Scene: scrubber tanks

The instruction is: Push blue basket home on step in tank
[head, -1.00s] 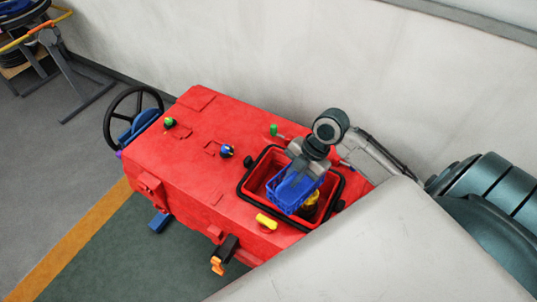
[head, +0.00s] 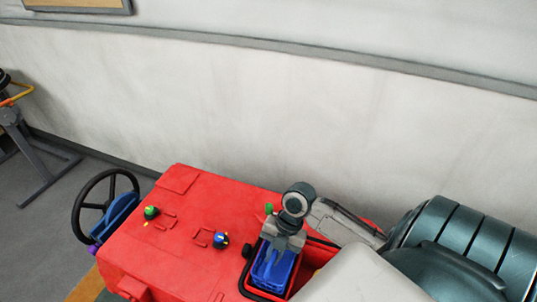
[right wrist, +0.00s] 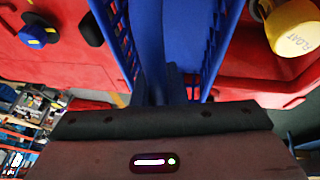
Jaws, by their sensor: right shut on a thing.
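The blue basket (head: 274,270) is in the opening of the red tank (head: 170,240), close to its left wall. My right gripper (head: 280,247) reaches down from above and is shut on the basket. In the right wrist view the blue basket (right wrist: 197,35) shows its slotted sides, with my right gripper (right wrist: 163,85) on its near part. The step is hidden, so I cannot tell whether the basket rests on it. My left gripper is not in view.
A yellow float (right wrist: 293,25) hangs beside the basket. The tank top carries a green knob (head: 151,212) and a blue knob (head: 220,240). A black steering wheel (head: 105,205) stands at the left, and a pale wall (head: 240,100) runs behind.

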